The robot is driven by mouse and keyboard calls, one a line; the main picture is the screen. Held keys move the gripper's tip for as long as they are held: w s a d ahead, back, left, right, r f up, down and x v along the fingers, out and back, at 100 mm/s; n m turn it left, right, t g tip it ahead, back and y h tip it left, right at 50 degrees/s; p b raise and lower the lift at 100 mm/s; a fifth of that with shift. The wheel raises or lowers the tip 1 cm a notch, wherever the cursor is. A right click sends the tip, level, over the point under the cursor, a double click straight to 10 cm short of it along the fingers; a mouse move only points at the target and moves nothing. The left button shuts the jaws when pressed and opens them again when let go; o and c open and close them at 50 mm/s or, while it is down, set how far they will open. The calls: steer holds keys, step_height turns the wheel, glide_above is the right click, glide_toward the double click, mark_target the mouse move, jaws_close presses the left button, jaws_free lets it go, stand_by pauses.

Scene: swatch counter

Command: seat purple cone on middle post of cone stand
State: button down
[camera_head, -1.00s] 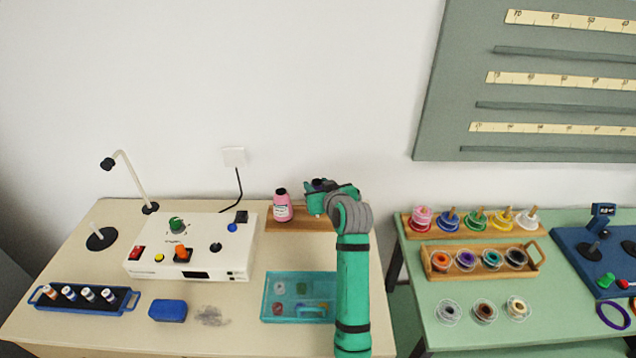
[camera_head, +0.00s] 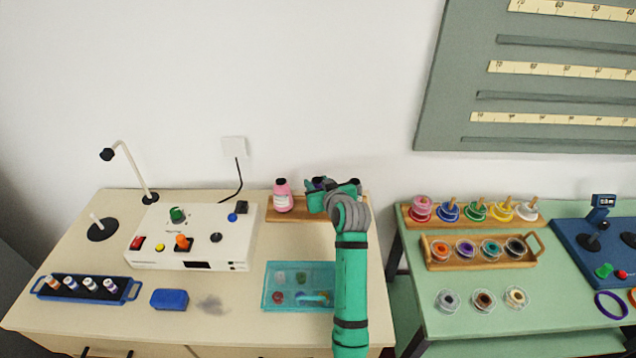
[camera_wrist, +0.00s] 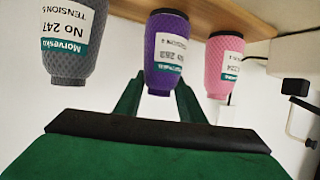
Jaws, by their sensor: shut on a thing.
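The purple cone (camera_wrist: 165,60) is between the fingers of my gripper (camera_wrist: 157,92) in the wrist view, and the gripper is shut on it. It lies in line between a grey cone (camera_wrist: 76,38) and a pink cone (camera_wrist: 226,68). Its dark end overlaps the edge of the wooden cone stand (camera_wrist: 215,14); I cannot tell whether it touches the stand. In the head view the stand (camera_head: 290,217) is at the back of the beige table with the pink cone (camera_head: 283,196) at its left. My gripper (camera_head: 318,188) is over the stand there. The middle post is hidden.
A white control box (camera_head: 190,238) is left of the stand. A teal tray (camera_head: 268,288) is in front, partly behind my arm. The green table (camera_head: 400,290) at right holds spools on a peg rack (camera_head: 437,222) and a wooden tray (camera_head: 430,263). The wall is close behind.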

stand_by(0.3)
steer(key=c, duration=1.1)
jaws_free()
steer(key=shift+d, duration=0.1)
steer(key=v, duration=1)
steer(key=shift+s+r, duration=0.15)
steer(key=shift+s, duration=0.2)
steer(key=shift+w, duration=0.1)
